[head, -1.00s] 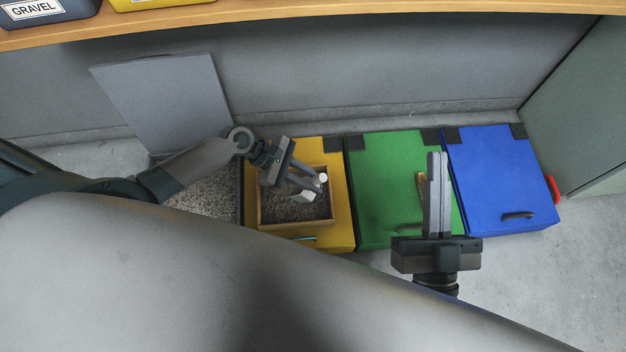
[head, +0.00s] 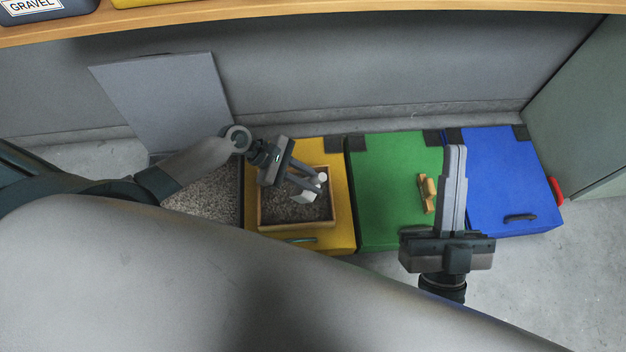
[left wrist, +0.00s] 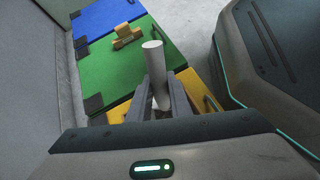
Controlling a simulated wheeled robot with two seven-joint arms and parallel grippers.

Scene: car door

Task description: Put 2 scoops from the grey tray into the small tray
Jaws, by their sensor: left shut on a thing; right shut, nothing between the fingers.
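The small tray (head: 262,216) is a wooden box with gravel in it, on the yellow bin's lid. The grey container (head: 205,192), filled with gravel, is left of it, partly hidden by my left arm. My left gripper (head: 314,187) is shut on a white scoop (head: 304,196) over the small tray. The scoop's round white handle (left wrist: 154,72) stands up between the fingers in the left wrist view. Whether the scoop holds gravel is unclear. My right gripper (head: 455,152) is shut and empty, in front of the border between the green and blue bins.
The grey lid (head: 165,100) leans open against the wall. The yellow bin (head: 343,235), green bin (head: 385,170) and blue bin (head: 500,170) are closed. A small wooden object (head: 427,194) lies on the green lid. A wooden shelf (head: 300,12) runs along the top.

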